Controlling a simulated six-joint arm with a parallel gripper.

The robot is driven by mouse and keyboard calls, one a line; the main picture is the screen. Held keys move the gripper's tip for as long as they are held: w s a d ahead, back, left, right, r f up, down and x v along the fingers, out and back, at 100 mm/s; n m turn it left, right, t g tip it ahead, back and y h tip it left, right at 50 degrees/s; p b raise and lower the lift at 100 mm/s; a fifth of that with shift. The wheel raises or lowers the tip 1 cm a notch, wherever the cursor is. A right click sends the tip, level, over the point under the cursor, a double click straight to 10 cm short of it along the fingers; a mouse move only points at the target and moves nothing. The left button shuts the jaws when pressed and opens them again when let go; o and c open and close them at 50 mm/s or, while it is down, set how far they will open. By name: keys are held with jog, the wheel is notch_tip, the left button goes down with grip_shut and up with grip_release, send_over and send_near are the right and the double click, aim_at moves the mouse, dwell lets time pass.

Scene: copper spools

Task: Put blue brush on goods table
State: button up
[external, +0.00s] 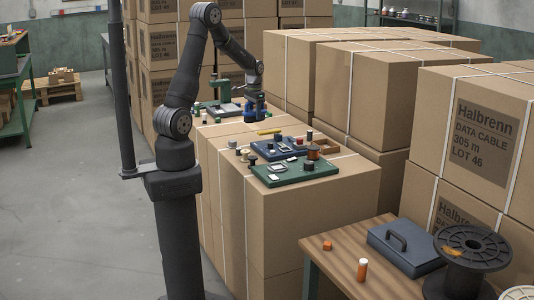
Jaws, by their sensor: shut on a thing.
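My gripper (255,106) is over the far part of the carton stack, pointing down. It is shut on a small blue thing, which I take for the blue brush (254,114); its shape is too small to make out. I cannot tell whether it touches the surface below. A table with a wooden top (335,263) and green legs stands at the lower right, well apart from my gripper; it may be the goods table.
Blue (262,150) and green (275,182) trays with small parts and spools lie on the cartons. The wooden table holds a grey-blue case (405,250), a black reel (470,250) and orange items (362,270). Tall cartons (365,85) stand to the right.

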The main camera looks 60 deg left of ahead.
jog(key=shift+d+r, duration=0.2)
jog(key=shift+d, duration=0.1)
jog(key=r, duration=0.5)
jog(key=shift+w+d, duration=0.4)
jog(key=w+d+m, duration=0.1)
jog(key=w+d, duration=0.3)
jog(key=d, duration=0.8)
jog(key=w+d+m, duration=0.1)
jog(key=w+d, duration=0.3)
jog(key=d, duration=0.7)
jog(key=w+d+m, duration=0.1)
jog(key=w+d, duration=0.2)
jog(key=d, duration=0.9)
jog(key=s+d+m, duration=0.1)
jog(key=s+d, duration=0.2)
jog(key=d, duration=0.8)
jog(key=s+d+m, duration=0.1)
jog(key=s+d, duration=0.1)
jog(key=d, duration=1)
jog(key=s+d+m, duration=0.1)
jog(key=s+d, duration=1.2)
jog(key=d, duration=0.4)
send_over(351, 254)
notch_tip(351, 254, down, 30)
jog(key=shift+r, duration=0.15)
jog(key=shift+f, duration=2)
